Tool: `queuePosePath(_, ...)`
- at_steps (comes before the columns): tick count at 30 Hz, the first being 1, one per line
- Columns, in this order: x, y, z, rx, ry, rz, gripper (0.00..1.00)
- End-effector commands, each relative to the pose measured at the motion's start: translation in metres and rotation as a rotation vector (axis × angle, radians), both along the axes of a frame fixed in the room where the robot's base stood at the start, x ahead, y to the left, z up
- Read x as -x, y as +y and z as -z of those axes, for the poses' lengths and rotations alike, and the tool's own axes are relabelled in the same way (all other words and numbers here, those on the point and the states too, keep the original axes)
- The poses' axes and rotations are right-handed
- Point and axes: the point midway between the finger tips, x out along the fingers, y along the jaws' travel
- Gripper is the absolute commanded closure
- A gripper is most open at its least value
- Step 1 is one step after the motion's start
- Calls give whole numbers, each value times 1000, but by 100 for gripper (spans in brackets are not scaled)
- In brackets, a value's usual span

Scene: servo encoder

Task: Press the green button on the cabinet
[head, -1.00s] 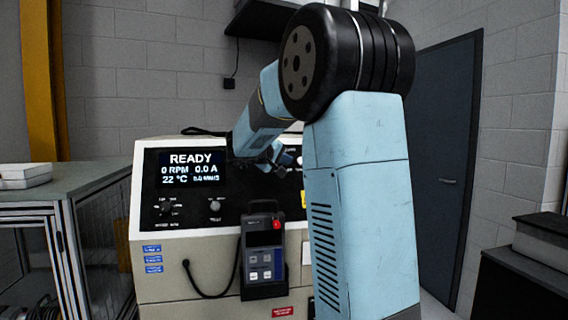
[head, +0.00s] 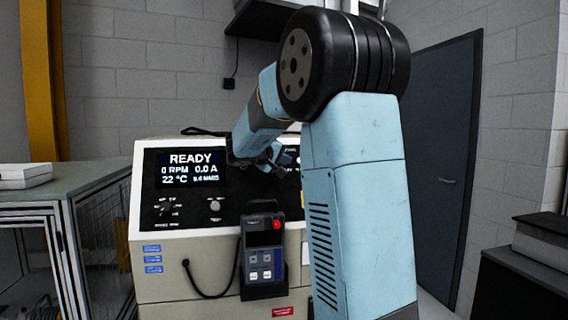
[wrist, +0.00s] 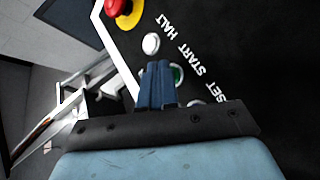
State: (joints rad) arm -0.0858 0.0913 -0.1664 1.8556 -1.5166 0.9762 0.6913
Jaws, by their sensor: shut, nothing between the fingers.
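The cabinet (head: 160,262) is beige with a black front panel and a screen reading READY. In the wrist view, the green button (wrist: 178,76) shows as a green edge with a pale rim, just right of my finger tips, which hide most of it. It lies near the START label on the black panel. My gripper (wrist: 159,66) is shut and empty, with its blue fingers in front of the button. I cannot tell whether they touch it. In the head view, my gripper (head: 277,168) is at the panel's right part, and my arm hides the buttons there.
A white button (wrist: 151,44) and a red mushroom knob (wrist: 121,6) on yellow lie near my fingers on the panel. A handheld pendant (head: 264,240) with a red button hangs on the cabinet front. A bench (head: 90,178) stands at left.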

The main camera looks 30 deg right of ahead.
Motion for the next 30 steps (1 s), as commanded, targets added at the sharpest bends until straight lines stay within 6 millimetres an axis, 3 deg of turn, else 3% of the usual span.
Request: queuePosePath(30,4,1,-3,0,-1,-1,100)
